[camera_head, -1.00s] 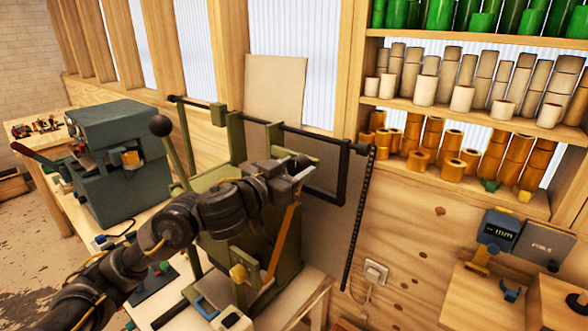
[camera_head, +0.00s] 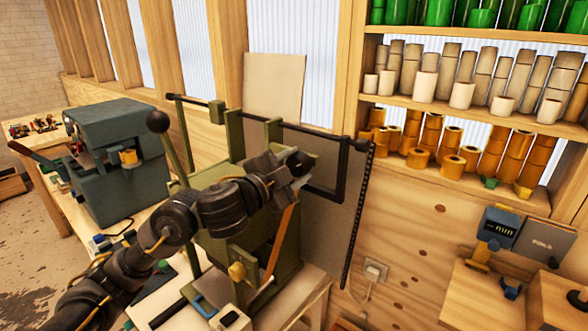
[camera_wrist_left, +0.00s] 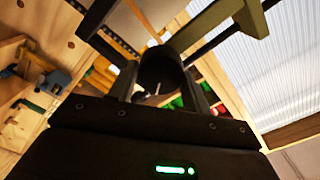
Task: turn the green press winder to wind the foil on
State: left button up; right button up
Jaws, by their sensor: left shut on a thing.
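The olive-green press (camera_head: 235,245) stands on the bench in the middle of the head view, with a black ball-ended lever (camera_head: 158,122) on its left. An orange foil strip (camera_head: 281,240) runs down its right side. My left gripper (camera_head: 300,168) is at the press's upper right, in front of the black bar frame. In the left wrist view my left gripper (camera_wrist_left: 160,80) is shut on a dark round part, the winder handle (camera_wrist_left: 160,68), between its fingers. The head view hides most of that hold behind my wrist. My right gripper is not in view.
A blue-grey machine (camera_head: 120,165) stands left of the press. Shelves at right hold orange rolls (camera_head: 452,166), beige rolls (camera_head: 462,95) and green rolls (camera_head: 440,15). A gauge (camera_head: 498,228) sits at lower right. The wooden wall between press and gauge is mostly bare.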

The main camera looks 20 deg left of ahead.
pick_arm(q)
jog(key=m, duration=0.2)
jog(key=m+b, duration=0.1)
jog(key=m, duration=0.1)
jog(key=shift+f+m, duration=0.2)
jog(key=shift+m, duration=0.1)
jog(key=shift+m+b, duration=0.95)
jog(key=shift+m, duration=1.15)
jog(key=shift+f, duration=0.1)
jog(key=o, duration=1)
jog(key=shift+c, duration=0.2)
jog(key=shift+s, duration=0.1)
